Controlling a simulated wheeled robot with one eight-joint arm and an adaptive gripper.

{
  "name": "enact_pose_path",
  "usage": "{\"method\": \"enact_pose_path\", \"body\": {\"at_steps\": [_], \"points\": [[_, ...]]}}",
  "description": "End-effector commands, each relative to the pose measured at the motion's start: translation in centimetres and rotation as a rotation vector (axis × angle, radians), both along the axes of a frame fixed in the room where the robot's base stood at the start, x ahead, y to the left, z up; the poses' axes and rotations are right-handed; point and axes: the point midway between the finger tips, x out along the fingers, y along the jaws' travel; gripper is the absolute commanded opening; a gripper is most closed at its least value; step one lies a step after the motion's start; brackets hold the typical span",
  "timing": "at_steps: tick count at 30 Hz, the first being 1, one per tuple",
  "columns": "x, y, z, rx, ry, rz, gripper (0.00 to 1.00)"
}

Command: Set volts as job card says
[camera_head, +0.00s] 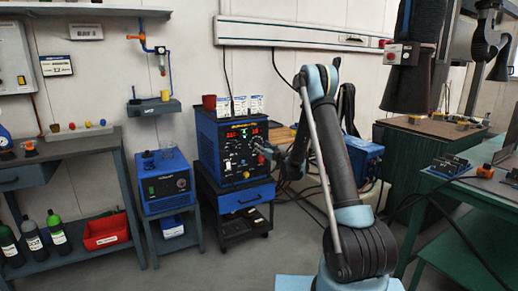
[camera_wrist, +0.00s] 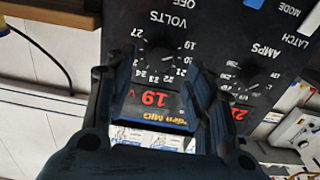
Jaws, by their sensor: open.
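The blue welder (camera_head: 228,145) stands on a blue cart, its dark front panel with red displays and knobs facing out. In the wrist view the panel is upside down. The VOLTS knob (camera_wrist: 160,60) is dark and hard to make out amid its numbered scale. The volts display (camera_wrist: 148,98) reads 19 V in red. My gripper (camera_wrist: 155,78) is open, its fingers either side of the volts dial; I cannot tell whether they touch the knob. My gripper also shows at the panel's right side in the head view (camera_head: 272,152). Small white cards (camera_head: 240,105) stand on the welder, their text unreadable.
The AMPS knob (camera_wrist: 252,75) sits beside the volts dial, near my right finger. A red cup (camera_head: 209,102) stands on the welder. A blue unit (camera_head: 166,182) is left of the cart (camera_head: 235,196). A green bench (camera_head: 470,190) is at right.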

Motion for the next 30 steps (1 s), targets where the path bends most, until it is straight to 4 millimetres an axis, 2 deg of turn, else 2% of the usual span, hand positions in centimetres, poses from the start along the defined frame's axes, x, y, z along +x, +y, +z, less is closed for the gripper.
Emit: {"method": "enact_pose_path", "body": {"at_steps": [3, 9, 20, 21, 26, 27, 30], "points": [[1.5, 1.1, 0.0, 0.000, 0.000, 0.001, 0.49], [2.9, 2.1, 0.0, 0.000, 0.000, 0.001, 0.49], [3.3, 2.3, 0.0, 0.000, 0.000, 0.001, 0.49], [3.3, 2.3, 0.0, 0.000, 0.000, 0.001, 0.45], [3.3, 2.3, 0.0, 0.000, 0.000, 0.001, 0.08], [3.3, 2.3, 0.0, 0.000, 0.000, 0.001, 0.05], [3.3, 2.7, 0.0, 0.000, 0.000, 0.002, 0.05]]}}
